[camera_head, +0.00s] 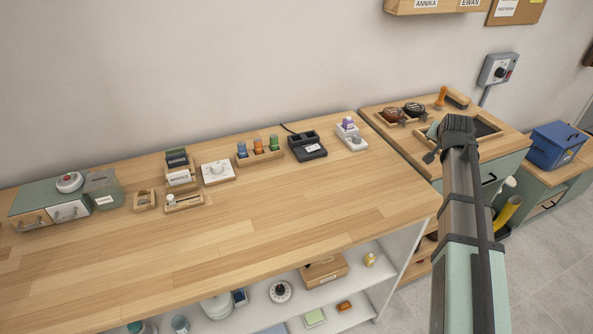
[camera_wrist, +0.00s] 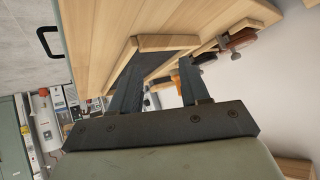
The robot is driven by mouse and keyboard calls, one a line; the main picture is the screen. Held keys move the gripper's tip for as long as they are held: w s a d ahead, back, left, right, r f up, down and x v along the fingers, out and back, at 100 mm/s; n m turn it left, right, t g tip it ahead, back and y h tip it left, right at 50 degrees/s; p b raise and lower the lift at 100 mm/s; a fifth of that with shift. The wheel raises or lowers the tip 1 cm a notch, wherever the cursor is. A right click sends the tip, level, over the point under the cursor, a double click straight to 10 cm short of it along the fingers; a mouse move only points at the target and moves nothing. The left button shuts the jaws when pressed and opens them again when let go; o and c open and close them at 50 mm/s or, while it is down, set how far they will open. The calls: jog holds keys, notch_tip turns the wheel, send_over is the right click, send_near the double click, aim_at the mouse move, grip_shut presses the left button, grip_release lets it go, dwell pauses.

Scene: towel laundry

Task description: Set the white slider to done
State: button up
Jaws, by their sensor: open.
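A small wooden piece with a white knob, possibly the white slider (camera_head: 171,200), lies on the left half of the long wooden bench in the head view. Its markings are too small to read, so I cannot tell its setting. My gripper (camera_head: 449,135) is far to the right of it, over the separate right-hand table. In the wrist view my gripper (camera_wrist: 163,68) is open, with two dark fingers apart and nothing seen held between them. The slider does not show in the wrist view.
Near the slider are a white plate with a knob (camera_head: 218,172), a small wooden box (camera_head: 145,200) and label holders (camera_head: 180,178). A green drawer unit (camera_head: 45,205) stands at far left. The bench front is clear. A wood-rimmed tray (camera_wrist: 168,43) is near my fingers.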

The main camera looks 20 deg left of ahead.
jog(key=s+a+r+n, duration=0.1)
jog(key=s+a, duration=0.1)
jog(key=a, duration=0.4)
jog(key=s+a+r+n+g+y, duration=0.1)
jog(key=s+a, duration=0.1)
jog(key=a, duration=0.5)
jog(key=s+a+r+n+y, duration=0.1)
jog(key=s+a+n, duration=0.1)
jog(key=a, duration=0.5)
jog(key=shift+s+a+g, duration=0.15)
jog(key=shift+s+g, duration=0.15)
jog(key=shift+s, duration=0.25)
jog(key=s+a+r+n+g+y, duration=0.1)
jog(key=s+a+n, duration=0.1)
jog(key=s+a, duration=0.5)
jog(key=s+a+r+n+g, duration=0.1)
jog(key=s+a+r+n, duration=0.1)
jog(key=s+a, duration=0.5)
jog(key=n+g, duration=0.4)
jog(key=n, duration=0.4)
send_near(170, 196)
jog(key=x, duration=0.7)
jog(key=shift+f, duration=0.35)
grip_shut()
jog(key=shift+w, duration=0.1)
